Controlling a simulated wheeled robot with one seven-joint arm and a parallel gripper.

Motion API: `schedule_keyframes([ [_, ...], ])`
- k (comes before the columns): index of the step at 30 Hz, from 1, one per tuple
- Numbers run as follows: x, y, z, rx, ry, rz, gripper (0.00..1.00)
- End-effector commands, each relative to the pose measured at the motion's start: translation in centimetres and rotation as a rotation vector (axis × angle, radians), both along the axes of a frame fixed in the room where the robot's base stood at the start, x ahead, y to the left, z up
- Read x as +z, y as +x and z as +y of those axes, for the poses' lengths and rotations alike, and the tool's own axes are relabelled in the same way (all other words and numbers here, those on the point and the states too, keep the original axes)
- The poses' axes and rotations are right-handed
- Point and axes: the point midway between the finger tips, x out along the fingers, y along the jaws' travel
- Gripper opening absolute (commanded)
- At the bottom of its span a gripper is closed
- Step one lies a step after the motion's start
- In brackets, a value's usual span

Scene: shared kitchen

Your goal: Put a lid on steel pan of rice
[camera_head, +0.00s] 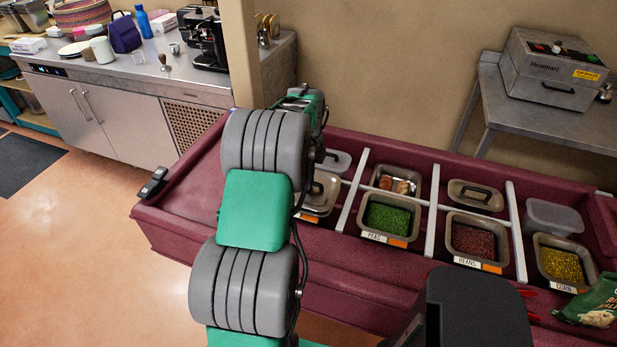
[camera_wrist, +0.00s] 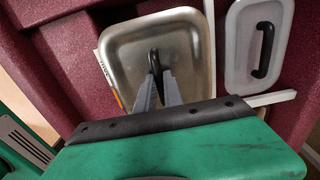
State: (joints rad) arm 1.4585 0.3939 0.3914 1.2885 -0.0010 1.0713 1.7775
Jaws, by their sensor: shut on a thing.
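A steel lid (camera_wrist: 185,42) with a black loop handle (camera_wrist: 154,60) fills the middle of the wrist view. My gripper (camera_wrist: 158,88) is shut on this handle. The lid lies over a labelled steel pan (camera_head: 312,214) in the leftmost bay of the counter. The pan's contents are hidden, and its label text is not readable. In the head view the lid (camera_head: 324,193) shows partly behind my arm, and my gripper's fingers are hidden. I cannot tell whether the lid is fully seated on the rim.
To the right are open pans of peas (camera_head: 388,220), beans (camera_head: 474,240) and corn (camera_head: 562,265), split by white dividers. Another steel lid (camera_head: 476,195) lies behind the beans. A green bag (camera_head: 598,300) sits at far right.

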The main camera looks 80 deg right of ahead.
Motion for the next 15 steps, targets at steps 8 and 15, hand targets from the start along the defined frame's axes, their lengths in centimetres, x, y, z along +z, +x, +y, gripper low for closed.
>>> schedule_keyframes([
  [8,-0.26,-0.02,-0.10,0.000,-0.004,-0.001,0.00],
  [15,-1.04,-0.03,-0.07,0.000,-0.003,-0.001,0.00],
])
